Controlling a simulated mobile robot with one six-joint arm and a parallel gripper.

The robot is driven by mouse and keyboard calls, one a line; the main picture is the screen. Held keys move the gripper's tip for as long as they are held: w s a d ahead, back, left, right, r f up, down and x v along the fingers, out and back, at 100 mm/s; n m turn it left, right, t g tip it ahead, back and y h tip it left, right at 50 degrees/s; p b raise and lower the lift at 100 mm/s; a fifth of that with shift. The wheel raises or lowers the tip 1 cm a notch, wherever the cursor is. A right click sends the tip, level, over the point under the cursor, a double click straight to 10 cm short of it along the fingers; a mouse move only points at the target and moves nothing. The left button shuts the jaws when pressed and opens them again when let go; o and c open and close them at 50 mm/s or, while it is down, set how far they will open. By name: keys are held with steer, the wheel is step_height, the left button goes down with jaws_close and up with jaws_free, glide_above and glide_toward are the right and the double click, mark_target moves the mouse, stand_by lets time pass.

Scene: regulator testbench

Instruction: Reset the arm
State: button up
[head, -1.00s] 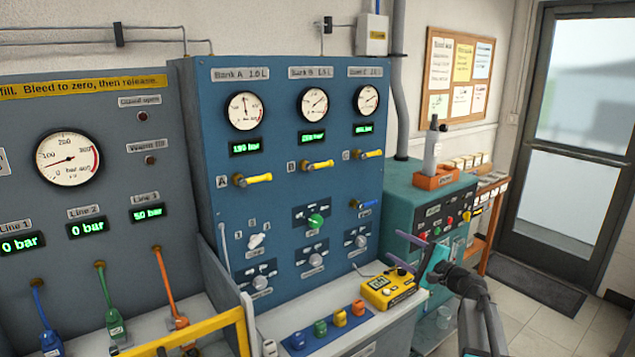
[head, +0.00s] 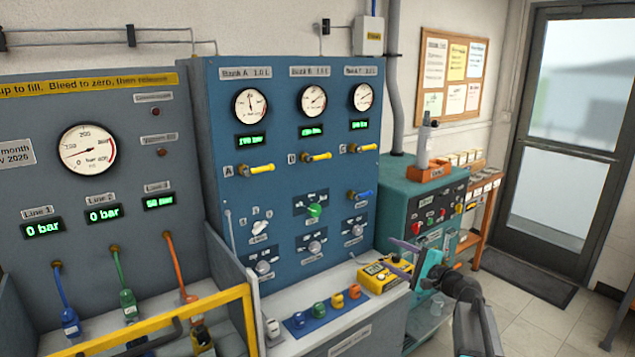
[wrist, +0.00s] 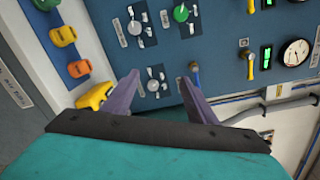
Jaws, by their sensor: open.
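My gripper (head: 402,254) is at the right of the head view, in front of the yellow handheld meter and the teal cabinet. Its two purple fingers are spread apart and hold nothing. In the wrist view my gripper (wrist: 160,95) points at the lower part of the blue panel (wrist: 220,35), with a grey selector knob (wrist: 153,85) showing between the fingers. The arm behind it is bent and reaches in from the lower right of the head view.
The yellow meter (head: 383,274) and several coloured caps (head: 319,309) lie on the bench ledge. The teal cabinet (head: 398,202) stands behind. A yellow rail (head: 150,321) crosses the lower left. Open floor (head: 530,317) lies at right, before the door.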

steer(key=s+a+f+n+g+h, duration=0.1)
steer(key=s+a+f+n+g, duration=0.3)
steer(key=f, duration=0.4)
steer(key=s+a+f+n+g+h, duration=0.2)
steer(key=s+a+f, duration=0.1)
steer(key=s+f, duration=0.4)
steer(key=s+a+f+n+g+h, duration=0.1)
steer(key=s+a+f+n+g, duration=0.25)
steer(key=f, duration=0.55)
steer(key=s+d+f+n+g+h+b, duration=0.2)
steer(key=s+f+g+h+b, duration=0.1)
steer(key=s+f, duration=1.7)
steer(key=s+d+f+n+g+h+b, duration=0.2)
steer(key=s+f+g+b, duration=0.4)
steer(key=s+f, duration=1.3)
steer(key=s+n+h+b, duration=0.1)
steer(key=s, duration=0.2)
steer(key=shift+f+n+h, duration=0.3)
steer(key=shift+f+n, duration=0.05)
steer(key=shift+g, duration=0.25)
